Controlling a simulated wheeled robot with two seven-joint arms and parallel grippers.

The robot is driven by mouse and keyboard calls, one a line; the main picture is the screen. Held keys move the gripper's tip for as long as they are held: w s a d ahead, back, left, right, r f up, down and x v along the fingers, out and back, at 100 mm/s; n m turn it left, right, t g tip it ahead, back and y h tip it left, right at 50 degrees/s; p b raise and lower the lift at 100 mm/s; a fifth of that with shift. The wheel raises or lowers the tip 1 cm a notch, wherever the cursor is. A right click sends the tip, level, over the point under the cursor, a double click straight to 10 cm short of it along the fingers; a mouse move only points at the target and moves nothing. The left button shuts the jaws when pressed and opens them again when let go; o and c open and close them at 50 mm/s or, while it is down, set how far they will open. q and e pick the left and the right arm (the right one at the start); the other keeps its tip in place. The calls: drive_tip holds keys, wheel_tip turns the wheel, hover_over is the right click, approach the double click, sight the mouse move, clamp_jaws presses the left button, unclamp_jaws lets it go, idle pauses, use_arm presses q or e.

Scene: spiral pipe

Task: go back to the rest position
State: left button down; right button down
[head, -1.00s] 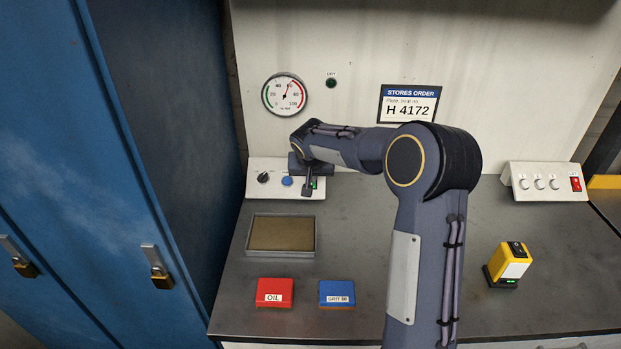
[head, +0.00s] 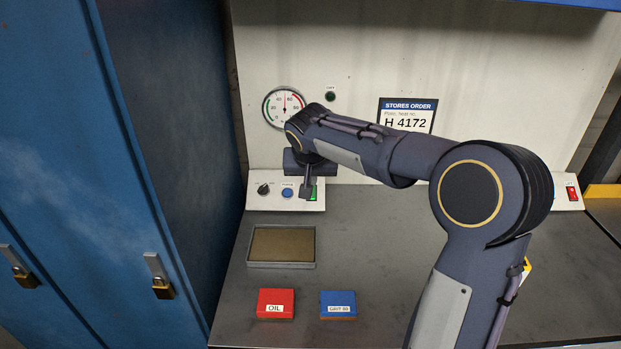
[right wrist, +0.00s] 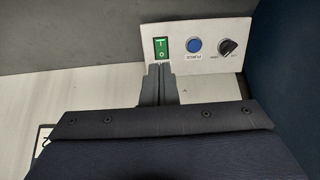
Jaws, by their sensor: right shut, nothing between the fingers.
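My right gripper (head: 306,196) is shut and empty. It hangs just in front of the left control panel (head: 257,203), beside its green rocker switch (head: 316,193). In the right wrist view the closed fingers (right wrist: 160,70) point at the panel, just below the green switch (right wrist: 162,49). I cannot tell whether they touch it. The blue button (head: 287,193) and the black knob (head: 264,189) sit to the left of the fingers in the head view. My left gripper is not in view.
A tray (head: 250,264), a red OIL box (head: 276,303) and a blue box (head: 338,304) stand on the grey bench. A gauge (head: 270,108) and order sign (head: 408,106) are on the wall. Blue lockers (head: 60,150) stand left.

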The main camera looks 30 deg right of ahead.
drive_tip(key=s+a+f+n+y, duration=0.1)
drive_tip(key=s+a, duration=0.3)
drive_tip(key=s, duration=0.6)
drive_tip(key=s+a+f+n+y, duration=0.2)
drive_tip(key=s+a, duration=0.3)
drive_tip(key=s, duration=0.5)
drive_tip(key=s+a+f+n+y, duration=0.1)
drive_tip(key=s+a+f+y, duration=0.2)
drive_tip(key=s, duration=0.8)
drive_tip(key=shift+a+n+y, duration=0.3)
drive_tip(key=shift+a+y, duration=0.2)
drive_tip(key=shift+a, duration=0.25)
